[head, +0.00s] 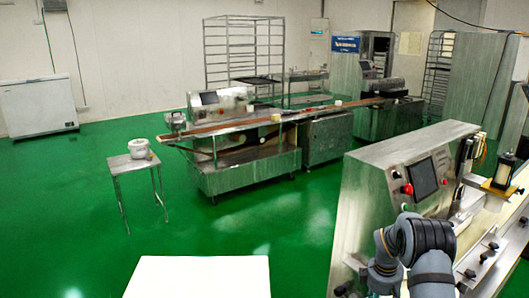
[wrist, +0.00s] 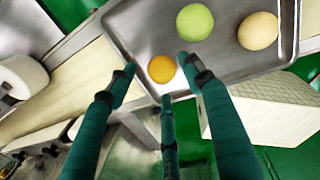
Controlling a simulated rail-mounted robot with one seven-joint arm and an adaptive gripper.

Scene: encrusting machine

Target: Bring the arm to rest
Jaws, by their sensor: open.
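My arm (head: 415,250) shows in the head view at the bottom right, bent in front of the steel machine (head: 375,190) with the control panel. My gripper is not seen in the head view. In the wrist view my gripper (wrist: 160,80) has its dark teal fingers spread apart with nothing between them. A metal tray (wrist: 135,30) lies beyond the fingertips. On it are an orange ball (wrist: 162,68), a green ball (wrist: 195,22) and a cream ball (wrist: 258,31). The orange ball appears close to the fingertips in the picture; I cannot tell the gap.
In the wrist view a white block-like box (wrist: 265,110) is at the right and a pale conveyor belt (wrist: 60,95) at the left. In the head view a white surface (head: 200,277) is at the bottom, with a small table (head: 130,165) at the left. Green floor lies open between.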

